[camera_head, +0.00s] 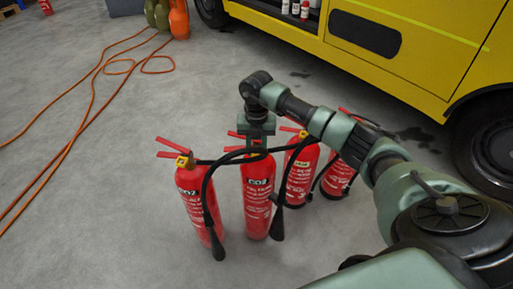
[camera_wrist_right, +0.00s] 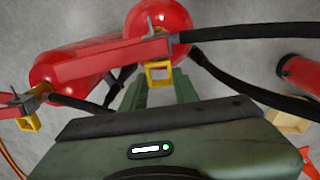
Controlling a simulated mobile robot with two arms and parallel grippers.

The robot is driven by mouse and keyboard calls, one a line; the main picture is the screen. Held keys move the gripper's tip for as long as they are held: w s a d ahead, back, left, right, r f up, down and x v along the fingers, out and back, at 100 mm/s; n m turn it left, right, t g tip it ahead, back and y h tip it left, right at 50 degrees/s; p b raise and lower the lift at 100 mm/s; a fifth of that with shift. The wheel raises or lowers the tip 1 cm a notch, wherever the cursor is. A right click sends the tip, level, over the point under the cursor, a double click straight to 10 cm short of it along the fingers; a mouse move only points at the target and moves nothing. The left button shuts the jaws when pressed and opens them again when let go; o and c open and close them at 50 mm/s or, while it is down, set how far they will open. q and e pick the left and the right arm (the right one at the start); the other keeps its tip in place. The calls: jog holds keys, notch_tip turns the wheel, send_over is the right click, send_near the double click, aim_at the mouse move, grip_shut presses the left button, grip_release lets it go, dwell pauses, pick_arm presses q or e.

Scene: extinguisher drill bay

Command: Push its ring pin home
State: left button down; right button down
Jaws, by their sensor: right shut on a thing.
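Several red fire extinguishers stand upright in a row on the floor. In the head view my right gripper (camera_head: 257,140) points down at the top of the second extinguisher from the left (camera_head: 257,200), marked CO2, and hides part of its head. In the right wrist view a yellow ring pin (camera_wrist_right: 159,73) sits at that extinguisher's valve, beside the red lever (camera_wrist_right: 110,58). My right gripper (camera_wrist_right: 161,86) has its green fingers on either side of the ring and is shut on it. How deep the pin sits is hidden. My left gripper is not in view.
Another CO2 extinguisher (camera_head: 195,205) stands close on the left, with its own yellow ring (camera_wrist_right: 30,122). Two more, one here (camera_head: 301,175), stand on the right. Black hoses hang between them. A yellow truck (camera_head: 400,60) stands behind; orange hose (camera_head: 75,130) lies left on open floor.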

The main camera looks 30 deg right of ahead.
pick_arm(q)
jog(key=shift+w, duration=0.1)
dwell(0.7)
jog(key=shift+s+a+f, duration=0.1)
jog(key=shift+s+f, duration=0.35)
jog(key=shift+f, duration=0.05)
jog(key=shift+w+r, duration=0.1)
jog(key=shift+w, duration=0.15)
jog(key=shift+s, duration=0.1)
pick_arm(e)
jog(key=shift+p, duration=0.35)
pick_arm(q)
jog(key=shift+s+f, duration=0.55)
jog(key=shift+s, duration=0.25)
